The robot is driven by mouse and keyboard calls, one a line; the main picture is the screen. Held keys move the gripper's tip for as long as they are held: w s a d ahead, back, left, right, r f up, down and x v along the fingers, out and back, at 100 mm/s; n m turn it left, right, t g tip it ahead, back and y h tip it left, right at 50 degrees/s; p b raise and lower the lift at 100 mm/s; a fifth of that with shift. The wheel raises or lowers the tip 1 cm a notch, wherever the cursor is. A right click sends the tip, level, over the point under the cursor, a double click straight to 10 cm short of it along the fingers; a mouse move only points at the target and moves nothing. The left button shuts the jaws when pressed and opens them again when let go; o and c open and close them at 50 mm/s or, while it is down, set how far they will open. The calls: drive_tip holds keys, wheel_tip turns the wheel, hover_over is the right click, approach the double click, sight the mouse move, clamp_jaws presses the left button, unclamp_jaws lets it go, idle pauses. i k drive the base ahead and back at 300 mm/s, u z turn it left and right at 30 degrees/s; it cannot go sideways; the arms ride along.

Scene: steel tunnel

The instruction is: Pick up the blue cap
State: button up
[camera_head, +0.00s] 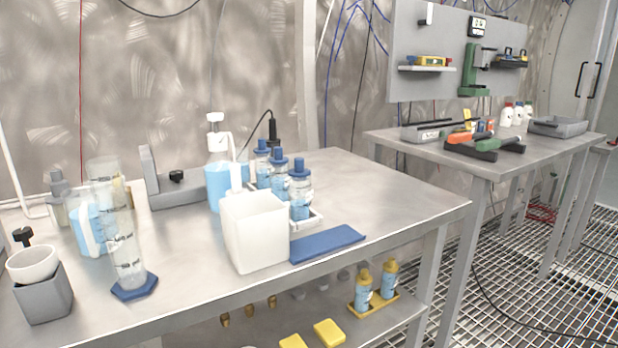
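Several glass bottles with blue caps stand together in a white rack (314,220) on the near steel table. One blue cap (299,169) tops the front bottle (300,190), which holds blue liquid. Another blue cap (279,156) is on the bottle behind it, and a third (262,146) is farther back. I see no loose blue cap, and I cannot tell which one the task names. A white square container (256,232) stands in front and hides part of the rack. My gripper is not in view.
A blue flat pad (327,243) lies right of the white container. A pump bottle (216,170) stands behind it. A measuring cylinder (126,250), jugs (90,222) and a grey holder (43,292) crowd the left. The table's right side is clear. A second table (480,160) stands behind right.

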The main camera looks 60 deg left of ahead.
sight(299, 171)
drive_tip(key=i, duration=0.9)
drive_tip(key=u, duration=2.95)
